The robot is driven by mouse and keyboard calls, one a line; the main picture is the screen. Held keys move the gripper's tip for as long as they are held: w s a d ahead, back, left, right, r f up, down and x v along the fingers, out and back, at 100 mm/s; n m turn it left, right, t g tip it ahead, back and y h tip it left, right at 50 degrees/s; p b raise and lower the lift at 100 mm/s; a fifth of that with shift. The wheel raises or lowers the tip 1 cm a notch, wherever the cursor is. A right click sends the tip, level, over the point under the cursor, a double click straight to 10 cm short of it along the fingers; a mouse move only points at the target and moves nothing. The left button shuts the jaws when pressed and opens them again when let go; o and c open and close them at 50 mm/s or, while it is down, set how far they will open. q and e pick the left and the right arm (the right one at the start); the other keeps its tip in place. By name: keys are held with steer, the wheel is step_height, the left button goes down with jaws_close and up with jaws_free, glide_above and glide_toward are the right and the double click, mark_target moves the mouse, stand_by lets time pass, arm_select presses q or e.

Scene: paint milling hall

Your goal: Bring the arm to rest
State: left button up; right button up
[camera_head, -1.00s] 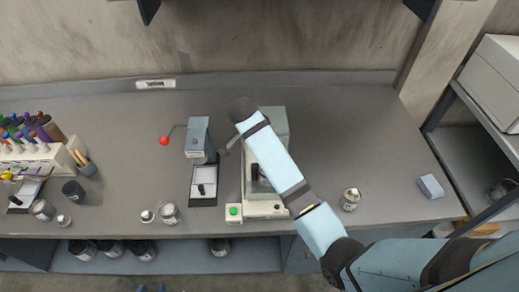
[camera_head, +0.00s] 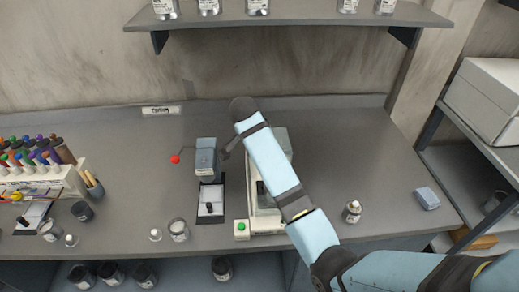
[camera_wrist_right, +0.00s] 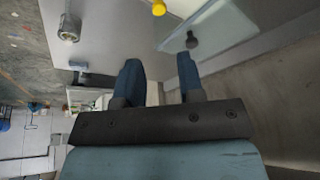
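My right arm reaches in from the lower right over the bench in the head view. Its dark gripper (camera_head: 226,150) is partly hidden behind the arm and sits close to the grey press with a red-knobbed lever (camera_head: 206,158); I cannot tell whether they touch. In the right wrist view the two blue-grey fingers (camera_wrist_right: 160,82) stand apart with nothing held between them. A pale machine with a green button (camera_head: 242,229) stands under the arm, largely covered by it. My left gripper is not in view.
A rack of coloured bottles (camera_head: 38,180) stands at the left of the bench. An open-topped jar (camera_head: 178,230), a small container (camera_head: 352,211) and a blue block (camera_head: 427,198) stand near the front. A wall shelf (camera_head: 290,18) with jars hangs above.

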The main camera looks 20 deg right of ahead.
stand_by(0.4)
steer(key=s+d+f+n+y, duration=0.1)
steer(key=s+d+f+n, duration=0.15)
steer(key=s, duration=0.45)
steer(key=s+d+f+n, duration=0.1)
steer(key=s+f+n, duration=0.1)
steer(key=s+f, duration=0.35)
steer(key=s+d+f+n+y, duration=0.1)
steer(key=s+f+n, duration=0.1)
steer(key=s, duration=0.6)
steer(key=s+r+n+t+y, duration=0.15)
steer(key=s+n, duration=0.25)
steer(key=s, duration=0.5)
steer(key=s+r+n+y, duration=0.1)
steer(key=s+r+n, duration=0.15)
steer(key=s, duration=0.65)
steer(key=w+a+f+t+y, duration=0.1)
steer(key=w+a+f+t, duration=0.1)
steer(key=f, duration=0.5)
steer(key=w+a+f+n+t+y, duration=0.1)
steer(key=w+a+f+t, duration=0.2)
steer(key=f+t, duration=0.2)
steer(key=shift+f, duration=1.35)
steer(key=shift+w, duration=0.1)
